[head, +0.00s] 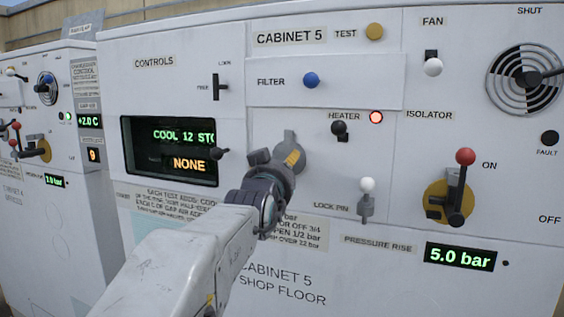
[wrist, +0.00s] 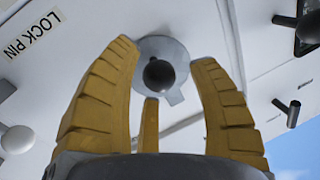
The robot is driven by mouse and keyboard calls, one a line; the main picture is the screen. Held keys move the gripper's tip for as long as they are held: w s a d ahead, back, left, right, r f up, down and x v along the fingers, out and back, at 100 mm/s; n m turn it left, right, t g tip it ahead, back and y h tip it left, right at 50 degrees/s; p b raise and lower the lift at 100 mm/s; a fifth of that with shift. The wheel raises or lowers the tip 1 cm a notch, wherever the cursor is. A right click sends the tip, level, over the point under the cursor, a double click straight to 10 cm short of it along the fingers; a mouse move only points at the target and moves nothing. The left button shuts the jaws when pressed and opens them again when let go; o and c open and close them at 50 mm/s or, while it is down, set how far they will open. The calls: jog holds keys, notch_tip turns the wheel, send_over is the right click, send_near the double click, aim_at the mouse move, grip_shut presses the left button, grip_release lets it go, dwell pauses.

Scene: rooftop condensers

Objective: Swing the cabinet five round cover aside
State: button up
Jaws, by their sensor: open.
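The round cover (wrist: 176,48) is a grey disc with a small tab and a black knob (wrist: 159,74) at its middle in the wrist view. In the head view the cover (head: 289,136) shows only in part, its tab upward, on the white front of cabinet five; my gripper hides the rest. My gripper (head: 294,158) is in front of it. In the wrist view the yellow fingers (wrist: 165,54) are spread, one on each side of the knob, with a third finger below. Whether any finger touches the knob or disc I cannot tell.
Right of the cover are a black heater switch (head: 339,129), a white lock pin knob (head: 367,186) and a red-tipped isolator lever (head: 465,158). A small black lever (head: 220,153) sits left, by the display (head: 170,152). Another cabinet (head: 50,180) stands further left.

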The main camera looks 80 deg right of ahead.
jog(key=shift+d, duration=0.5)
jog(key=shift+o, duration=0.2)
grip_shut()
